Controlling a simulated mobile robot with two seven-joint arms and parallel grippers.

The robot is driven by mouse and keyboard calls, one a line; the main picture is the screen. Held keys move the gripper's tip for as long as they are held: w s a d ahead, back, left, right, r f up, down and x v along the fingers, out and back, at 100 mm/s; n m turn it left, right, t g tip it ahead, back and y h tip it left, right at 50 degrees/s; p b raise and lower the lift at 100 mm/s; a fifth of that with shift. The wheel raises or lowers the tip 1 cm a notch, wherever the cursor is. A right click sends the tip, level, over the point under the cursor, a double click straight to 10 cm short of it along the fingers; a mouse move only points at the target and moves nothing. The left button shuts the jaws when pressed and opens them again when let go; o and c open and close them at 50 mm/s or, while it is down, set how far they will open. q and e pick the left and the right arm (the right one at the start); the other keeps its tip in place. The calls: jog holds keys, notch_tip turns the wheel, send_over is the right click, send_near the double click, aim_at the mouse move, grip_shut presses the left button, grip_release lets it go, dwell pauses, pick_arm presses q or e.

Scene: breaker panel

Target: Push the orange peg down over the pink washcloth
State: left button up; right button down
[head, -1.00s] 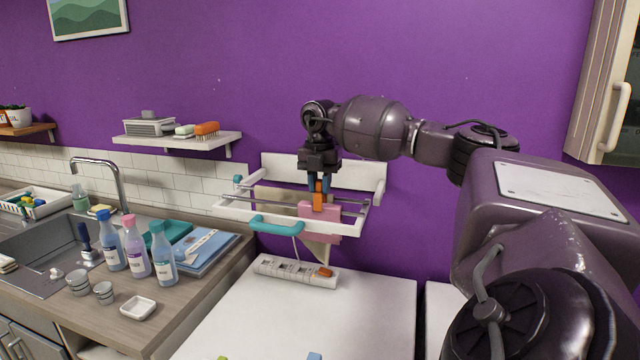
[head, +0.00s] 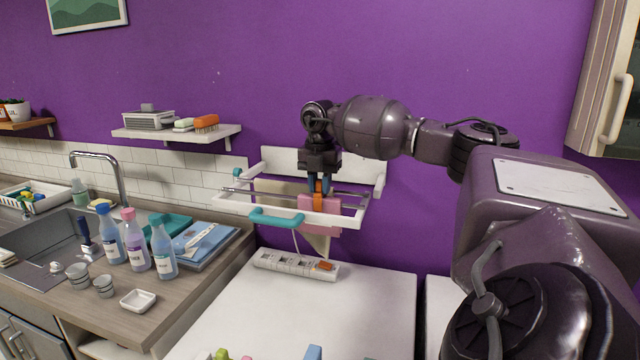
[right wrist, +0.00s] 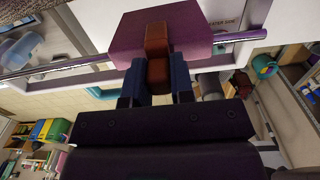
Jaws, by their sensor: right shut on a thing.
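The pink washcloth (head: 308,203) hangs over a rail of the white wall rack, and its lower part shows below the rack's front bar. My right gripper (head: 318,188) points down from above and is shut on the orange peg (head: 319,201). In the right wrist view the orange peg (right wrist: 157,55) sits between the two blue fingers, its far end against the washcloth (right wrist: 185,35). The gripper partly hides the peg, so I cannot tell how far it straddles the cloth. My left gripper is not in view.
The white rack (head: 345,219) has teal handles and metal rails, with a beige cloth (head: 268,192) beside the pink one. A power strip (head: 296,266) lies on the white surface (head: 330,310) below. Bottles and a sink (head: 50,245) are on the left counter.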

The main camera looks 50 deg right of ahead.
aim_at(320, 180)
jog(key=shift+f, duration=0.1)
jog(key=c, duration=0.9)
grip_release()
notch_tip(320, 180, up, 11)
jog(key=shift+f, duration=0.1)
